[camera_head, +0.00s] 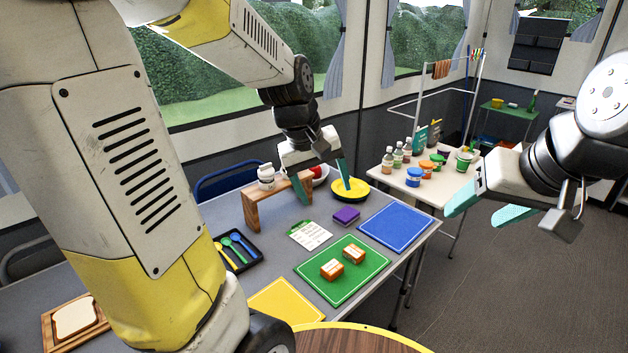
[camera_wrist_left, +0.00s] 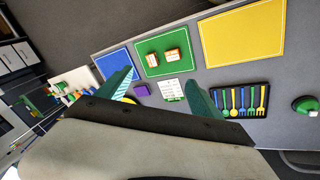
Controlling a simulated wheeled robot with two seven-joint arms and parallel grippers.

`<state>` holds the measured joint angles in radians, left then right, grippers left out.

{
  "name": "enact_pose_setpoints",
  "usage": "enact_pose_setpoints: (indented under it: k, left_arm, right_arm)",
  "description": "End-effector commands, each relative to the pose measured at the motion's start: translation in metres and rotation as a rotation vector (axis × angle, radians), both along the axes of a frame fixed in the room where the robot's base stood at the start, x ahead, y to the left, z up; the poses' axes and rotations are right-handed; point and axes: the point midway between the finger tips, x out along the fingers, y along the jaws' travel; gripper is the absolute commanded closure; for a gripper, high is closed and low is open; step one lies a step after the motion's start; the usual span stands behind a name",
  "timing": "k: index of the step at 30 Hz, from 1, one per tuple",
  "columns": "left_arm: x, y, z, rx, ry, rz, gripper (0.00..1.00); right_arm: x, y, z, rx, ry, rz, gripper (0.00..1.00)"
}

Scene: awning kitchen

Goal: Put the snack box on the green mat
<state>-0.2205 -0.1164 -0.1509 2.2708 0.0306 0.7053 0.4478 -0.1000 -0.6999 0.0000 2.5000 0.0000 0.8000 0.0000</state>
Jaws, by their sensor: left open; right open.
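The green mat (camera_head: 343,271) lies on the grey table between a blue mat and a yellow mat. Two small orange-and-white boxes rest on it, one snack box (camera_head: 332,269) nearer the front and another (camera_head: 353,253) just behind to its right. Both also show on the green mat in the left wrist view (camera_wrist_left: 152,70). My left gripper (camera_head: 322,184) is open above the back of the table, by the wooden stand, apart from the boxes. Its fingers also show in the left wrist view (camera_wrist_left: 160,95). My right gripper (camera_head: 480,206) is open and empty off the table's right side.
A blue mat (camera_head: 396,226), a yellow mat (camera_head: 285,305), a purple sponge (camera_head: 346,215), a white card (camera_head: 310,234) and a cutlery tray (camera_head: 259,258) surround the green mat. A wooden stand (camera_head: 252,216) and a yellow bowl (camera_head: 361,190) are at the back. A side table (camera_head: 447,192) holds bottles and jars.

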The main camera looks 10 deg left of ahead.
Motion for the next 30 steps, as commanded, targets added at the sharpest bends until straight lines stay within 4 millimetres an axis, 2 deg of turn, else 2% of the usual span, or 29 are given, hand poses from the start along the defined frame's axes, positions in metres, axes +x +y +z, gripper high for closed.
enact_pose_setpoints:
  k: [1,6,9,12,18,30]
  left_arm:
    - [-0.017,0.004,0.018,0.007,-0.054,-0.048,0.24]
    - [-0.069,0.011,0.054,0.075,-0.207,-0.225,0.24]
    - [-0.094,0.015,0.065,0.126,-0.274,-0.306,0.24]
    - [-0.111,0.017,0.07,0.168,-0.32,-0.36,0.24]
    - [-0.123,0.018,0.072,0.203,-0.352,-0.404,0.24]
    - [-0.123,0.018,0.072,0.202,-0.351,-0.402,0.24]
  right_arm:
    - [0.0,0.0,0.0,0.0,0.0,0.0,0.38]
    - [0.0,0.0,0.0,0.0,0.0,0.0,0.38]
    - [0.0,0.0,0.0,0.0,0.0,0.0,0.38]
    - [0.0,0.0,0.0,0.0,0.0,0.0,0.38]
    - [0.0,0.0,0.0,0.0,0.0,0.0,0.38]
    - [0.0,0.0,0.0,0.0,0.0,0.0,0.38]
